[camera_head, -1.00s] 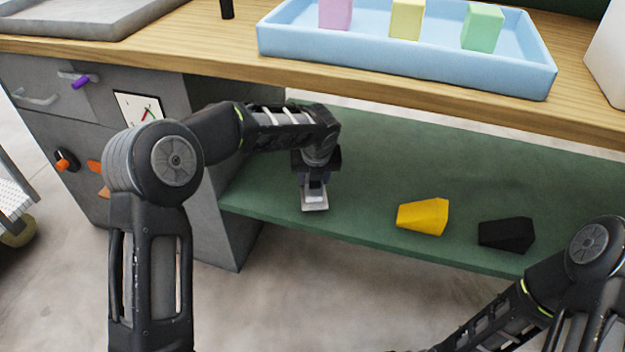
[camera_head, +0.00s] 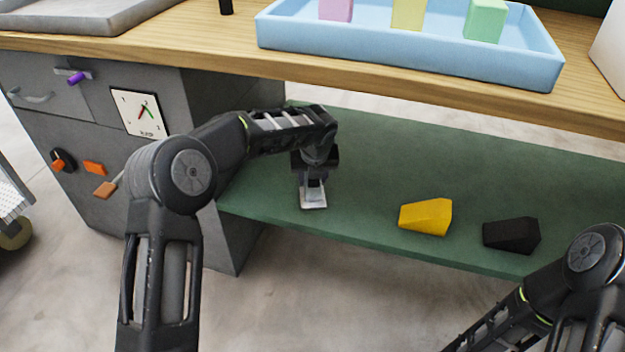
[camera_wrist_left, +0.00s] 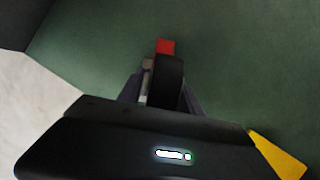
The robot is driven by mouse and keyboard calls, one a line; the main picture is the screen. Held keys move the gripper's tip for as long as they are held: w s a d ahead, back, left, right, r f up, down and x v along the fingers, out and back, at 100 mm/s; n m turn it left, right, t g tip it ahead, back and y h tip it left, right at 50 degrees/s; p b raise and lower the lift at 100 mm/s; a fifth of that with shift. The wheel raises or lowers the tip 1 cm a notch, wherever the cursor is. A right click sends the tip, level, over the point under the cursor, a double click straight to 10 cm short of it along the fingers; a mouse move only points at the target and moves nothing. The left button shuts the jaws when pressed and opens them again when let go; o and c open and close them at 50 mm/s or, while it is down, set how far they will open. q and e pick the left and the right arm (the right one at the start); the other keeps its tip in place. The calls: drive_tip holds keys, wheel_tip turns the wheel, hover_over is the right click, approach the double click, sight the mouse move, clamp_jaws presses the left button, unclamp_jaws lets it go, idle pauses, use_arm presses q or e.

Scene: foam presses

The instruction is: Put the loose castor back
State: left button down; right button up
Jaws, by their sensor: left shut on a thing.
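My left gripper (camera_head: 313,192) is over the left part of the green lower shelf, under the wooden worktop. In the left wrist view, the left gripper (camera_wrist_left: 162,88) is shut on the castor (camera_wrist_left: 170,82), which shows a dark wheel, a pale metal part and a red piece at its far end. In the head view a pale plate shows at the gripper's tips; the rest of the castor is hidden there. I cannot tell whether the castor touches the shelf. My right gripper is outside the views; only my right arm shows at lower right.
The green shelf (camera_head: 480,175) carries a yellow block (camera_head: 426,217) and a black block (camera_head: 512,235) right of the left gripper. A grey cabinet (camera_head: 225,110) stands to the left. Above, the worktop (camera_head: 200,55) holds a blue tray (camera_head: 410,65) with several pastel blocks.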

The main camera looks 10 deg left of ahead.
use_arm(q)
drive_tip(key=shift+r, duration=0.1)
drive_tip(key=c, duration=0.8)
unclamp_jaws()
drive_tip(key=shift+s+r, duration=0.1)
drive_tip(key=shift+r, duration=0.3)
drive_tip(key=shift+p+v, duration=0.75)
drive_tip(key=shift+v, duration=0.45)
drive_tip(key=s+d+p, duration=0.2)
drive_tip(key=s+d, duration=0.2)
drive_tip(key=s, duration=0.7)
drive_tip(key=shift+s, duration=0.2)
